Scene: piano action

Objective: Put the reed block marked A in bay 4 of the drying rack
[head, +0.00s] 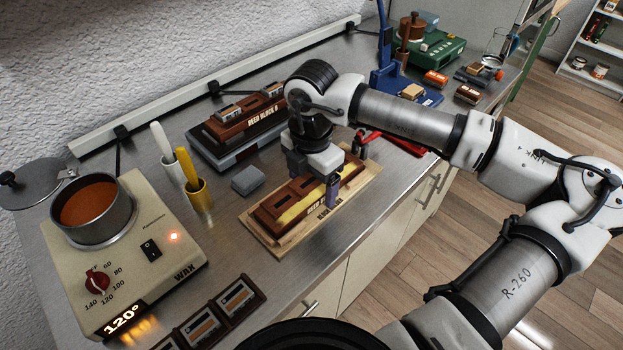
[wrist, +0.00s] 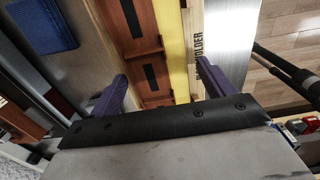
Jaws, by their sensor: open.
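A long brown wooden reed block (head: 276,215) with a yellow strip lies in a pale wooden block holder (head: 273,246). My arm covers part of its lettering, so I cannot read its letter. My gripper (head: 313,182) is open above the block, with one purple finger toward each long side. In the wrist view, the block (wrist: 139,30) runs between and beyond the open fingers of the gripper (wrist: 163,78), with the yellow strip nearer the right finger. Contact is not visible. I cannot make out a drying rack with numbered bays.
A second block marked B (head: 262,122) sits on a grey stand behind. A small grey-blue block (head: 248,180) lies left of the holder. Red-handled pliers (head: 400,143) lie to its right.

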